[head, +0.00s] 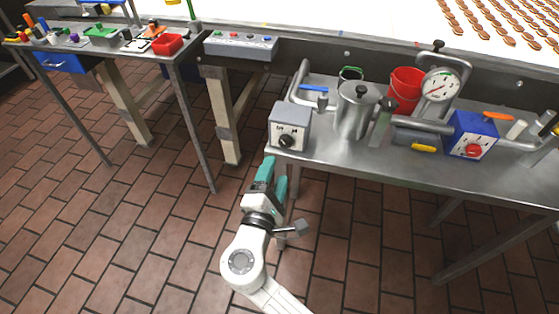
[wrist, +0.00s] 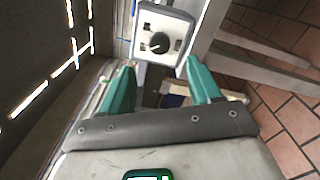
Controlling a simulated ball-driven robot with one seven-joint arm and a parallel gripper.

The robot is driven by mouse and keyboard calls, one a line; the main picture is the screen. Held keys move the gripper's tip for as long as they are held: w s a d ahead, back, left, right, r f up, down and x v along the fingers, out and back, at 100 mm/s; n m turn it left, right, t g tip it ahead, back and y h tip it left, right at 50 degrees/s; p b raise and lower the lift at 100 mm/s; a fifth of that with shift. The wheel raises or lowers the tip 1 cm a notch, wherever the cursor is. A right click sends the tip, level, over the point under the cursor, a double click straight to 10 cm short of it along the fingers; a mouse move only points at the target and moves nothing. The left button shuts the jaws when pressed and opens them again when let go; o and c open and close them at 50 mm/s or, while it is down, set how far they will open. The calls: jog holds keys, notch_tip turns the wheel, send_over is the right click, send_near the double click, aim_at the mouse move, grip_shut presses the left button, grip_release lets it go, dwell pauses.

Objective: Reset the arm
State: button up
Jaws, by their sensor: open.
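My gripper (head: 273,172) is in the lower middle of the head view, on my white arm. It is in front of the left end of the steel table (head: 420,178), over the tiled floor. Its teal fingers (wrist: 160,88) stand apart in the wrist view, with nothing between them. A grey control box with a black knob (head: 290,128) sits on the table's left corner, just beyond the gripper. The same box shows at the top of the wrist view (wrist: 162,35), beyond the fingertips.
The steel table carries a metal pot (head: 355,112), a red bucket (head: 405,90), a gauge (head: 440,85), pipes and a blue box (head: 470,136). A side table with tools and a red tray (head: 167,44) stands at left. Brick floor (head: 110,230) is clear at left.

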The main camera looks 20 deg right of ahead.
jog(key=shift+v, duration=0.95)
jog(key=s+d+f+m+g+y+p, duration=0.1)
jog(key=s+d+f+m+g, duration=0.4)
jog(key=d, duration=0.3)
jog(key=s+d+f+m+g+y+p, duration=0.1)
jog(key=s+d+f+m+g, duration=0.3)
jog(key=s+d, duration=0.35)
jog(key=s+m+g+y+p, duration=0.1)
jog(key=s+m+g+y, duration=0.3)
jog(key=s, duration=1.2)
jog(key=a+f+m+y, duration=0.1)
jog(key=m+y, duration=0.2)
jog(key=y, duration=0.1)
jog(key=shift+g+p, duration=0.3)
jog(key=shift+p, duration=0.05)
